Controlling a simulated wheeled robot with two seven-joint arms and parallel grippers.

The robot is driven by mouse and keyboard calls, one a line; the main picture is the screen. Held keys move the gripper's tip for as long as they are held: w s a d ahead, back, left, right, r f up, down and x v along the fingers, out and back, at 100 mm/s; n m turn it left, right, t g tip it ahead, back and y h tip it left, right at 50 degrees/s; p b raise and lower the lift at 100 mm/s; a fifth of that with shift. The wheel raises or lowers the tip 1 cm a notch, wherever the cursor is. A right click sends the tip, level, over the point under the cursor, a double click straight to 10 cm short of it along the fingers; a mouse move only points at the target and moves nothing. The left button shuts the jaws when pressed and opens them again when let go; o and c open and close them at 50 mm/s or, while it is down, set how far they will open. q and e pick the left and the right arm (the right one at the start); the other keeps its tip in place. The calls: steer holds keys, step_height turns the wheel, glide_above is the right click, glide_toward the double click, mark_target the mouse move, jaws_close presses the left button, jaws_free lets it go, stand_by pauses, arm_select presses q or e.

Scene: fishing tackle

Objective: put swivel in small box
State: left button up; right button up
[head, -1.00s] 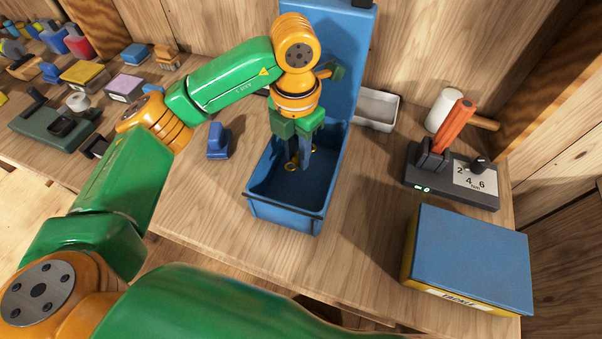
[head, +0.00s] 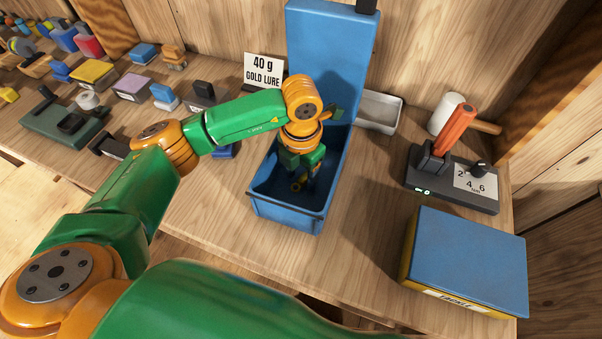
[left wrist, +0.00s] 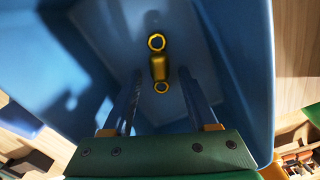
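A gold swivel (left wrist: 158,68), with a ring at each end, lies inside the open blue box (head: 287,212), on its floor; it also shows in the head view (head: 297,186). My left gripper (head: 304,181) reaches down into that box from above. In the left wrist view its two fingers (left wrist: 163,98) stand apart, with the swivel lying between and just beyond them. No contact with the swivel shows. My right gripper is not in view. I cannot tell whether this blue box is the small box.
The blue box's lid (head: 327,58) stands upright behind it. A white tray (head: 379,111) is behind right. A grey device with an orange lever (head: 452,178) and a closed blue-topped box (head: 468,258) stand right. A "40 g gold lure" card (head: 264,70) stands behind; several small items crowd the left.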

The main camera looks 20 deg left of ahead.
mark_target(301, 179)
arm_select(q)
steer(key=shift+r, duration=0.3)
step_height(301, 179, up, 12)
steer(key=b, duration=0.1)
steer(key=shift+f, duration=0.15)
